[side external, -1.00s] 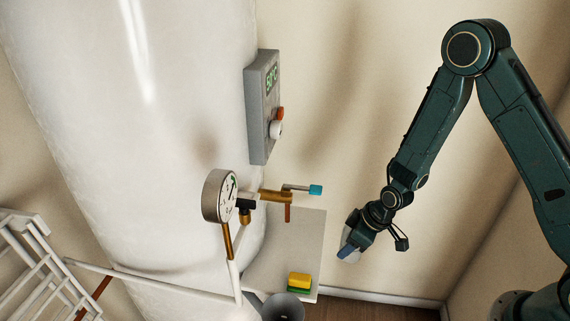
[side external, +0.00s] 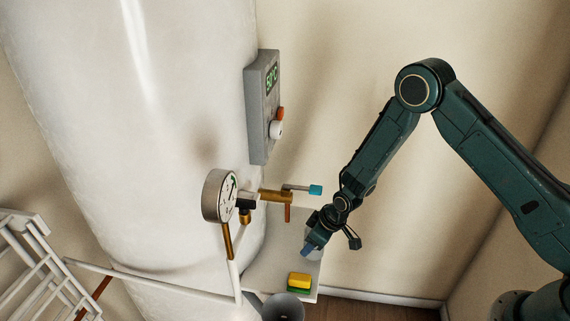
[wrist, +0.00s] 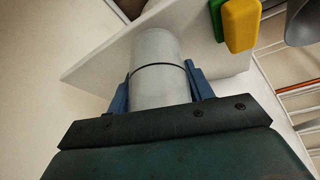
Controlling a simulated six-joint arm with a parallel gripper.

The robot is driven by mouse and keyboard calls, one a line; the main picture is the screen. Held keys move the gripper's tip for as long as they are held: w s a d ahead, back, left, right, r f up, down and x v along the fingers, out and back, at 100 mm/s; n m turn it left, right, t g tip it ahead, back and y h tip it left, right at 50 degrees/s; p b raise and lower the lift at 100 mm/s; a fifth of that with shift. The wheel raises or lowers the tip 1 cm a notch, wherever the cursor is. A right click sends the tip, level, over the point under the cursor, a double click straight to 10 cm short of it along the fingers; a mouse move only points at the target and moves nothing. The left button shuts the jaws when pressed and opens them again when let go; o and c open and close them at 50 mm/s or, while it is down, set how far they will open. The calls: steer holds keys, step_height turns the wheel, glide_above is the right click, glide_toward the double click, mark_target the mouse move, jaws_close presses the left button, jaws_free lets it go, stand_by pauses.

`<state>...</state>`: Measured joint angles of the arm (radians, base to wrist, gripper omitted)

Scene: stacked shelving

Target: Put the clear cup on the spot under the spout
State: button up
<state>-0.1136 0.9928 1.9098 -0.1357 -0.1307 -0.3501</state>
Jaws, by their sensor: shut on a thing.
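The clear cup (wrist: 158,55) looks pale and cloudy, with a dark line around it, in the wrist view. It sits between the two blue fingers of my gripper (wrist: 160,92), which is shut on it. In the side view my gripper (side external: 308,248) is at the right edge of the white shelf (side external: 262,268), to the right of and lower in the picture than the brass spout (side external: 287,213). The cup is mostly hidden there behind the gripper. I cannot make out a marked spot under the spout.
A yellow and green sponge (side external: 300,280) lies on the shelf near its front. A grey bin or bucket (side external: 284,307) is below it.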

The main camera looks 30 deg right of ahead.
steer(key=shift+w+a+f, duration=0.3)
steer(key=shift+w+f, duration=0.15)
steer(key=shift+w, duration=0.1)
steer(key=shift+w+a+f, duration=0.3)
steer(key=shift+w+f, duration=0.1)
steer(key=shift+w, duration=0.1)
steer(key=shift+w+a+f, duration=0.15)
steer(key=shift+w+f, duration=0.15)
steer(key=shift+w, duration=0.05)
steer(key=shift+f, duration=0.15)
steer(key=o, duration=1)
